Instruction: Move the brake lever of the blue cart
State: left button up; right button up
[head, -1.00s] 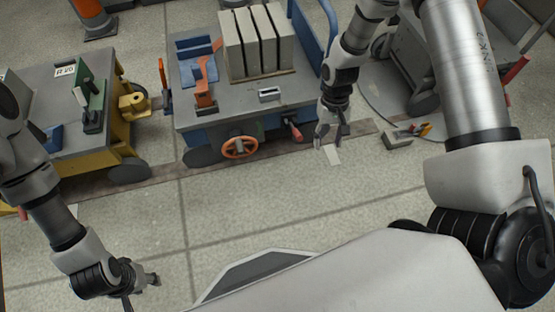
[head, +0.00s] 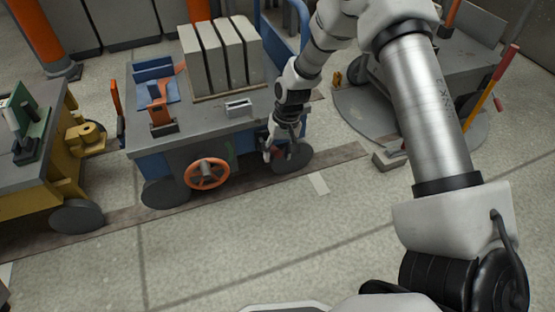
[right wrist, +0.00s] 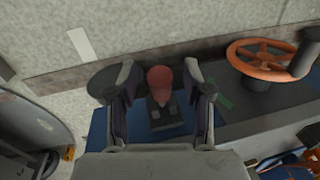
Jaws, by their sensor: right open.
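The blue cart (head: 155,167) stands left of centre in the head view, with a grey top. Its brake lever, with a red knob (right wrist: 160,79), shows in the right wrist view on a dark bracket at the cart's side. My right gripper (head: 282,152) is at the cart's right front corner and hides most of the lever in the head view. In the right wrist view my open right gripper (right wrist: 160,74) has one finger on each side of the red knob, with visible gaps. My left gripper is out of view.
An orange handwheel (head: 207,173) sits on the cart's front, left of my right gripper. Grey slabs (head: 226,55) and an orange clamp (head: 160,108) are on top. A yellow cart (head: 30,190) stands left, and a round floor plate (head: 362,118) lies right. The front floor is clear.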

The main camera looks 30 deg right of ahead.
jog(key=shift+f, duration=0.1)
grip_shut()
